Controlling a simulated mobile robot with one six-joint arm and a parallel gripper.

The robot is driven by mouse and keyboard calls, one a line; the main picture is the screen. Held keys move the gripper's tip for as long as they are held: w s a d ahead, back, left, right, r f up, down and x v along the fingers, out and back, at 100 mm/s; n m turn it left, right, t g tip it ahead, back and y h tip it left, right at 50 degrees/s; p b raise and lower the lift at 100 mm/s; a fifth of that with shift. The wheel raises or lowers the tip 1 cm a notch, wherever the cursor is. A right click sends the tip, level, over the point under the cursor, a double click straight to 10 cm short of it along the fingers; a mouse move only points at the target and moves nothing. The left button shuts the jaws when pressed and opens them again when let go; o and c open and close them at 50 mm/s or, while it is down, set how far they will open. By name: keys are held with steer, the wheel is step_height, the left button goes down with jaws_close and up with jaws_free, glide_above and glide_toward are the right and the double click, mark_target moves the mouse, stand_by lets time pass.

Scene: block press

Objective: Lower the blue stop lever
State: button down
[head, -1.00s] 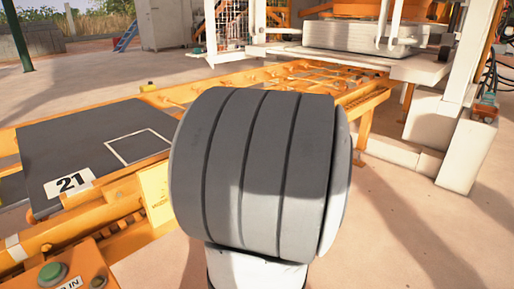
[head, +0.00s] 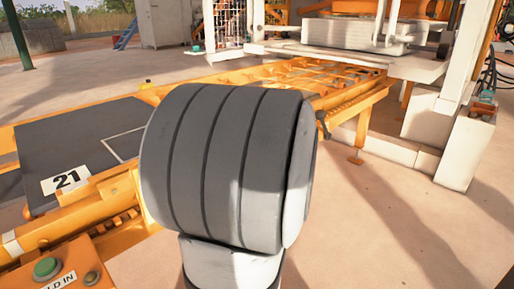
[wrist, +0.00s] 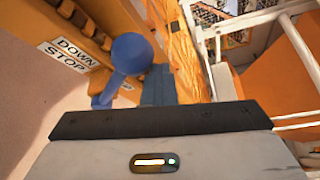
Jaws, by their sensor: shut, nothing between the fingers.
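The blue stop lever (wrist: 130,53) shows in the wrist view as a round ball knob, with a short blue part running down and left from it. A plate reading DOWN and STOP (wrist: 66,55) is on the orange panel to its left. My gripper (wrist: 158,82) is shut and empty, its dark fingers just right of and below the knob in the picture. I cannot tell whether they touch it. In the head view my thick grey arm fills the middle, and neither the lever nor my gripper can be made out.
In the head view, an orange frame (head: 340,97) runs back to the white press (head: 365,35). A dark plate marked 21 (head: 75,140) lies at left. A green button (head: 47,268) is on an orange box at lower left. Open floor (head: 400,225) lies at right.

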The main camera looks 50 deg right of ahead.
steer(key=s+a+p, duration=0.2)
steer(key=s, duration=0.7)
steer(key=shift+f, duration=0.3)
steer(key=shift+p, duration=0.3)
steer(key=w+a+r+n+y+p, duration=0.5)
steer(key=w+a+y+p, duration=0.15)
steer(key=a, duration=0.35)
steer(key=w+a+r+n+y+p, duration=0.5)
steer(key=w+a+p, duration=0.15)
steer(key=a, duration=0.35)
steer(key=s+a+r+n+g+y+p, duration=0.1)
steer(key=a+r+n+g+p, duration=0.3)
steer(key=a, duration=0.3)
steer(key=s+a+r+n+g+y+p, duration=0.1)
steer(key=a+r+n+g+y+p, duration=0.2)
steer(key=a+p, duration=0.35)
steer(key=s+a+r+n+g+h+p, duration=0.1)
steer(key=s+a+r+n+h+p, duration=0.2)
steer(key=r+n+p, duration=0.2)
steer(key=s+a+r+n+g+h+p, duration=0.2)
steer(key=s+a+r+n+h+p, duration=0.1)
steer(key=r+n+p, duration=0.3)
step_height(320, 180, up, 3)
steer(key=p, duration=0.3)
steer(key=shift+a+f+g, duration=0.2)
steer(key=shift+a+g, duration=0.05)
steer(key=shift+g, duration=0.05)
